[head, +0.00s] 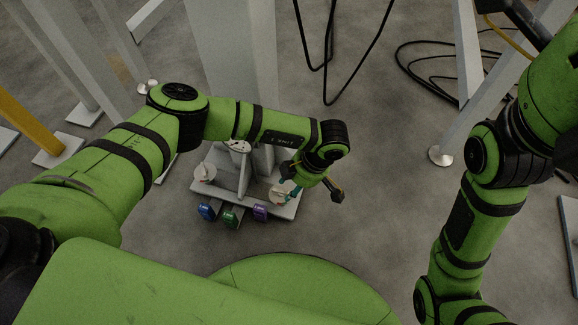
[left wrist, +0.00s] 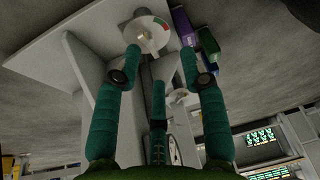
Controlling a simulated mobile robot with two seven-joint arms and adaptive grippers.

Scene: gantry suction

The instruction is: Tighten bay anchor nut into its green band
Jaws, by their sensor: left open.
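The base plate (head: 215,193) stands on the floor at a grey column foot. A pale dial with a nut (head: 280,194) sits at its front right corner. In the left wrist view this dial (left wrist: 148,34) has a red and green band (left wrist: 158,24) on its rim and a grey nut in its middle. My left gripper (head: 293,188) is at this front right dial. Its teal fingers (left wrist: 160,60) are open and apart, with the nut just beyond and between their tips. I cannot tell whether they touch it. My right gripper is out of view.
Another dial (head: 204,173) sits on the plate's left. Blue (head: 207,211), green (head: 230,217) and purple (head: 260,212) tags line the front edge. An upright rib (head: 244,172) stands mid-plate. Black cables (head: 328,75) hang behind.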

